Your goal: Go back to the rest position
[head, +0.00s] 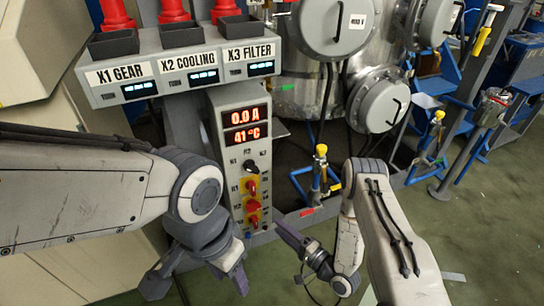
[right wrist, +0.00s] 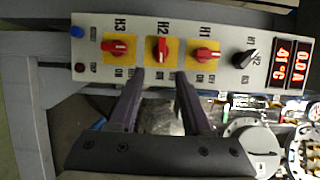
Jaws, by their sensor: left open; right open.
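My left gripper (head: 197,284) hangs in front of the lower left of the control box, open, with nothing visible between its fingers. My right gripper (head: 296,250) is to the right of the control box in the head view. In the right wrist view its two fingers (right wrist: 158,82) are apart and empty, pointing at the control box (right wrist: 84,58). They lie below the row of red rotary switches, near the H2 switch (right wrist: 160,48). No contact can be made out. The head view shows the control box (head: 226,120) with displays reading 0.0 A and 41 °C.
A shelf panel labelled X1 GEAR, X2 COOLING and X3 FILTER (head: 185,57) stands above the box. A steel vessel (head: 300,98) with round covers is behind. Blue-framed valves with yellow handles (head: 320,150) stand right of the box. Green floor (head: 480,215) is open at right.

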